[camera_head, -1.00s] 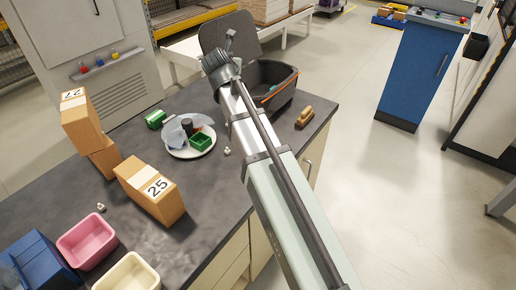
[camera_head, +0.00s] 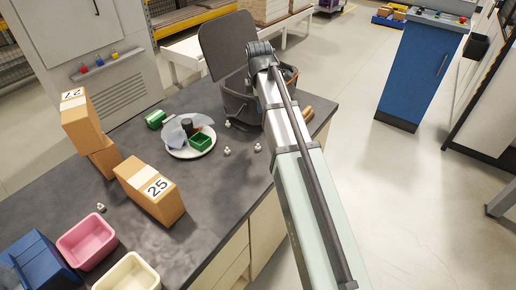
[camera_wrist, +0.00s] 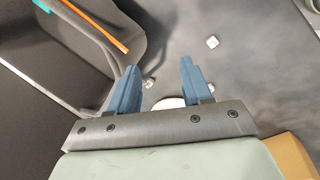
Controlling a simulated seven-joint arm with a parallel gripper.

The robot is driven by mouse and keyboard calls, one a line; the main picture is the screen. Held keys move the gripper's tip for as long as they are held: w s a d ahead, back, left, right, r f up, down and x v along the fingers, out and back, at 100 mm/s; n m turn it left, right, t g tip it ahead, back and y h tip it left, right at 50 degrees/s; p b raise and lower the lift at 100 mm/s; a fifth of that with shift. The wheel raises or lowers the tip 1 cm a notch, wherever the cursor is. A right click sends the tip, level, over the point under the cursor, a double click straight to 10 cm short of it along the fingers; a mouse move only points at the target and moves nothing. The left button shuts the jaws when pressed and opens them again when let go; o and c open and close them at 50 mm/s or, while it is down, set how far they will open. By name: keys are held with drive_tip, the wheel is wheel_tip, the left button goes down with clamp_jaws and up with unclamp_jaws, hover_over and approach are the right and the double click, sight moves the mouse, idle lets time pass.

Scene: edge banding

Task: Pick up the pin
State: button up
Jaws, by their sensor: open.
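Several small pale metal pieces lie on the dark worktop (camera_head: 215,195); I cannot tell for sure which is the pin. In the head view one is right of the plate (camera_head: 257,147), one below it (camera_head: 227,151) and one by the crate (camera_head: 228,124); another lies far left (camera_head: 101,207). In the wrist view my gripper (camera_wrist: 159,66) is open, with nothing seen held between its blue fingers. A small piece (camera_wrist: 149,83) shows beside the left finger, and another (camera_wrist: 212,41) is beyond the right fingertip. In the head view my arm hides the gripper.
A dark crate (camera_head: 240,107) with a raised lid stands close by, and its wall (camera_wrist: 85,50) fills the wrist view's left. A plate (camera_head: 180,153) holds a green box. Cardboard boxes (camera_head: 150,190), a pink bin (camera_head: 86,240) and a cream bin (camera_head: 127,275) stand left.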

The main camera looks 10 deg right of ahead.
drive_tip(key=s+a+m+g, duration=0.1)
drive_tip(key=s+m+g, duration=0.2)
drive_tip(key=s+m, duration=0.15)
drive_tip(key=m, duration=0.4)
hover_over(258, 147)
drive_tip(key=shift+y, duration=0.4)
drive_tip(key=f, duration=0.9)
drive_tip(key=shift+w+d+f, duration=0.15)
drive_tip(key=shift+w, duration=0.25)
drive_tip(key=shift+s+f, duration=0.2)
drive_tip(key=shift+f, duration=2.45)
drive_tip(key=shift+c, duration=0.3)
clamp_jaws()
